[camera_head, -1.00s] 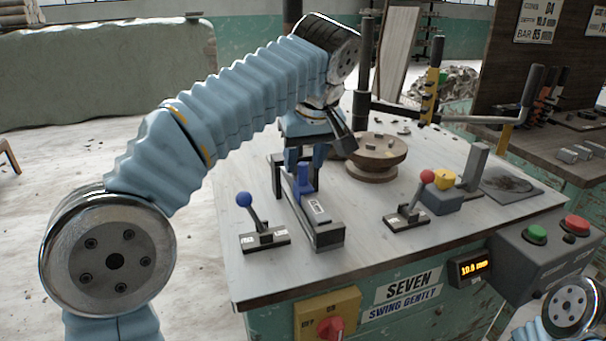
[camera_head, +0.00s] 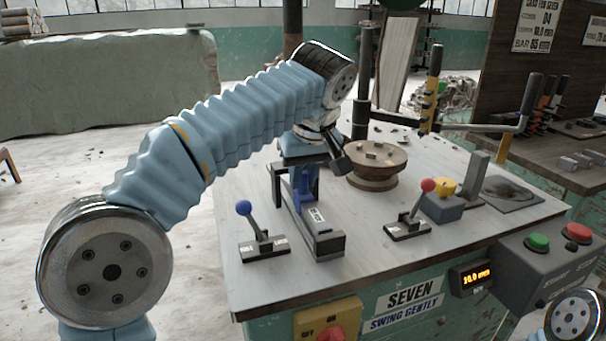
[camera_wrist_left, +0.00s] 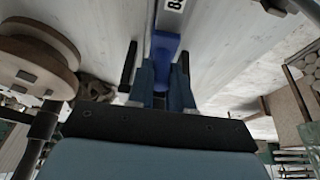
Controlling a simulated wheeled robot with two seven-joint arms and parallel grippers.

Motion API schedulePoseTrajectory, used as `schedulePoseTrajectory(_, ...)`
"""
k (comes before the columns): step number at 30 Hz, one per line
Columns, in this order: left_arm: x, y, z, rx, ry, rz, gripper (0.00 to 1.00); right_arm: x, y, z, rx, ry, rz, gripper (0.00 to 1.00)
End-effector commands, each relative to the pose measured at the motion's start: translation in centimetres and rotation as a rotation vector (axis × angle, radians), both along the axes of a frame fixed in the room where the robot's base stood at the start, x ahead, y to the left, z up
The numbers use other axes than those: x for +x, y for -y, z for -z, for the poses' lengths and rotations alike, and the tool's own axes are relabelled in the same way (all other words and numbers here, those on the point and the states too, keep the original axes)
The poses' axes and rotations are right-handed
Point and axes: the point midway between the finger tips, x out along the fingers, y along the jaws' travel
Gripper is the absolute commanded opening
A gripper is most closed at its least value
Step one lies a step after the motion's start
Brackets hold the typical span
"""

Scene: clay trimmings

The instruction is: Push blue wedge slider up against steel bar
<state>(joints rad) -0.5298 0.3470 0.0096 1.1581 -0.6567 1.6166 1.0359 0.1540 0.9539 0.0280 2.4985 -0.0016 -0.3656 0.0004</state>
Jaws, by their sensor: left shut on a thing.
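The blue wedge slider (camera_head: 303,190) sits on a dark narrow track (camera_head: 328,246) with a white label, on the grey tabletop. In the left wrist view the slider (camera_wrist_left: 165,46) runs up between dark upright bars (camera_wrist_left: 128,66). My left gripper (camera_head: 302,172) points down over the far end of the track, its blue fingers shut on the slider. In the left wrist view the fingers (camera_wrist_left: 162,92) close on its near end. I cannot tell which dark part is the steel bar, or whether the slider touches it. My right gripper is out of view.
A blue-knobbed lever (camera_head: 244,208) stands left of the track, a red-knobbed lever (camera_head: 427,186) right. A round turntable (camera_head: 377,165) with small pieces is behind. A control box (camera_head: 545,262) with green and red buttons hangs at the front right. Free tabletop lies between.

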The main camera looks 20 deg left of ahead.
Motion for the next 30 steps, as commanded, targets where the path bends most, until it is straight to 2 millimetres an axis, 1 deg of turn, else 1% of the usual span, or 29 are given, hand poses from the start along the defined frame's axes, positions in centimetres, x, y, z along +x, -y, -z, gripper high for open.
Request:
schedulePoseTrajectory(4, -0.2, 0.1, -0.1, 0.0, 0.0, 0.001, 0.0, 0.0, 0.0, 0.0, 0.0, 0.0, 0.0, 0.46)
schedulePoseTrajectory(8, -1.1, 0.8, -0.1, 0.0, 0.0, 0.002, 0.0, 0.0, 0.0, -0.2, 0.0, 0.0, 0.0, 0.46)
schedulePoseTrajectory(14, -1.1, 0.8, 0.0, -0.001, -0.001, 0.001, 0.0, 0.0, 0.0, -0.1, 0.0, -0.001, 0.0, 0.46)
schedulePoseTrajectory(15, -1.2, 0.8, 0.0, -0.001, -0.001, 0.001, 0.21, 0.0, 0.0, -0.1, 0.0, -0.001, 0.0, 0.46)
schedulePoseTrajectory(20, -1.1, 0.8, 0.0, -0.001, -0.001, 0.001, 0.46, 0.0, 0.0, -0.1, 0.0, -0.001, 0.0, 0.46)
schedulePoseTrajectory(27, -1.1, 0.8, 0.0, 0.0, 0.0, 0.0, 0.46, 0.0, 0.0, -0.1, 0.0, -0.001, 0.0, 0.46)
schedulePoseTrajectory(30, -1.2, 0.9, -0.5, 0.0, 0.0, 0.001, 0.46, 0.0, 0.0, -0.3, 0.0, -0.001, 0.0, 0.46)
